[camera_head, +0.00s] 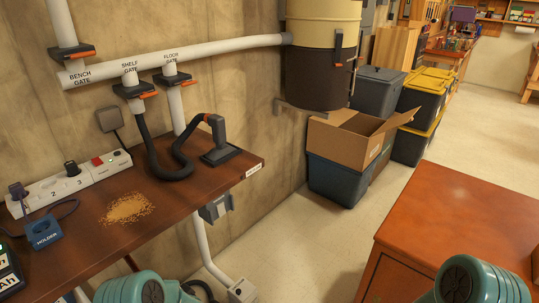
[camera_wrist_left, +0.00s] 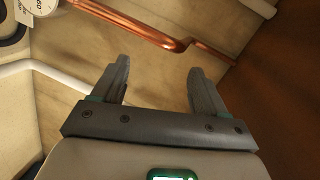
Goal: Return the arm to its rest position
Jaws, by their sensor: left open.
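My left gripper (camera_wrist_left: 158,88) shows in the left wrist view with its two dark fingers apart and nothing between them. Behind the fingers are a tan wall surface and a copper pipe (camera_wrist_left: 150,38); I cannot tell how far off they are. In the head view, a teal rounded part of my left arm shows at the bottom left and one of my right arm at the bottom right. Neither gripper shows in the head view.
A brown shelf (camera_head: 175,200) on the left bears a power strip (camera_head: 70,182), a blue holder (camera_head: 43,232), a sawdust pile (camera_head: 127,208) and a black hose with a nozzle (camera_head: 218,143). A reddish-brown table (camera_head: 460,215) stands at right. Open floor (camera_head: 310,235) lies between; bins and a cardboard box (camera_head: 345,140) stand behind.

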